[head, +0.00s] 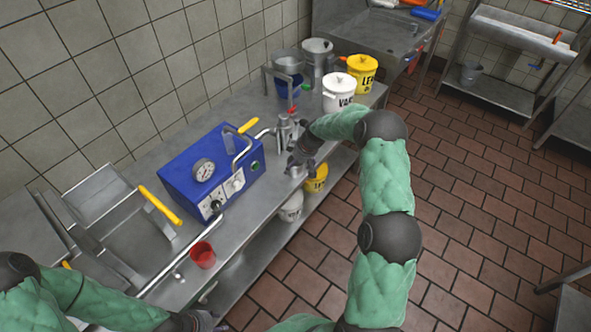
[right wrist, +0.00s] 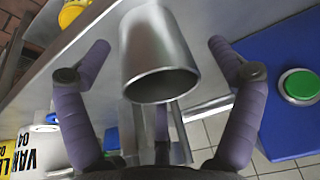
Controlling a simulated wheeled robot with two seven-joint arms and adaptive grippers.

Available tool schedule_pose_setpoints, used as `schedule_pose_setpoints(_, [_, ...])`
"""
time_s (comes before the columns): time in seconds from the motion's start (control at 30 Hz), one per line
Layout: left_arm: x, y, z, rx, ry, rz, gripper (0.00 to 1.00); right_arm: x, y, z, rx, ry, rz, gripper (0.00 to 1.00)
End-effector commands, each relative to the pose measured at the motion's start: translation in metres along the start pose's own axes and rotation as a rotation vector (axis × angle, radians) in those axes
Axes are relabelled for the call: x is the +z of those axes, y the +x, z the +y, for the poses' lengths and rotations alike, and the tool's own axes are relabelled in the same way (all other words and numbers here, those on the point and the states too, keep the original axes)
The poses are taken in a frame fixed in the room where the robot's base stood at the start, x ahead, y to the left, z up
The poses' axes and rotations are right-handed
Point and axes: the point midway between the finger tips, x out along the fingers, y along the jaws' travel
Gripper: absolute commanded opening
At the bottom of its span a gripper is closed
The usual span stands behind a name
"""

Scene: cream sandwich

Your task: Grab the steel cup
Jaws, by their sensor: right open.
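The steel cup (right wrist: 155,50) is in the right wrist view, with its open mouth facing the camera. It sits between the two spread purple fingers of my right gripper (right wrist: 158,45), with a visible gap on each side. In the head view my right gripper (head: 303,160) is over the worktop's front edge, just right of the blue machine, and the cup there is mostly hidden by it. My left gripper (head: 195,321) is at the bottom edge of the head view, partly cut off, and its jaws cannot be made out.
The blue machine (head: 185,182) with a gauge and yellow-handled lever stands left of my right gripper. A red cup (head: 202,255) stands near the worktop's front edge. A white bucket (head: 339,95), a yellow bucket (head: 362,72) and steel containers (head: 318,58) stand behind.

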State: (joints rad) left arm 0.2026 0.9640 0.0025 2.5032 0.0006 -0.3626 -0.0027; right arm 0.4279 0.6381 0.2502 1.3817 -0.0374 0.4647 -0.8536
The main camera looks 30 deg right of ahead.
Motion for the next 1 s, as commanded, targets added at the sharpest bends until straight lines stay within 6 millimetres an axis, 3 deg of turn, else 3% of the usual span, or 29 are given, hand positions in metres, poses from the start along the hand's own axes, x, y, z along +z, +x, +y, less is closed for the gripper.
schedule_pose_setpoints(0.27, [0.0000,0.0000,0.0000,0.000,0.000,0.000,0.40,-0.0006,0.0015,0.0002,0.001,0.000,0.001,0.89])
schedule_pose_setpoints(0.4, [0.0000,0.0000,0.0000,0.000,0.000,0.000,0.40,-0.0005,0.0015,0.0001,0.001,0.000,0.000,0.50])
schedule_pose_setpoints(0.47, [0.0000,0.0000,0.0000,0.000,0.000,0.000,0.40,-0.0003,0.0016,0.0000,0.000,0.000,0.000,0.35])
schedule_pose_setpoints(1.0, [0.0001,-0.0032,0.0011,0.000,0.000,0.000,0.40,-0.0033,-0.0058,-0.0002,0.000,0.000,0.000,0.35])
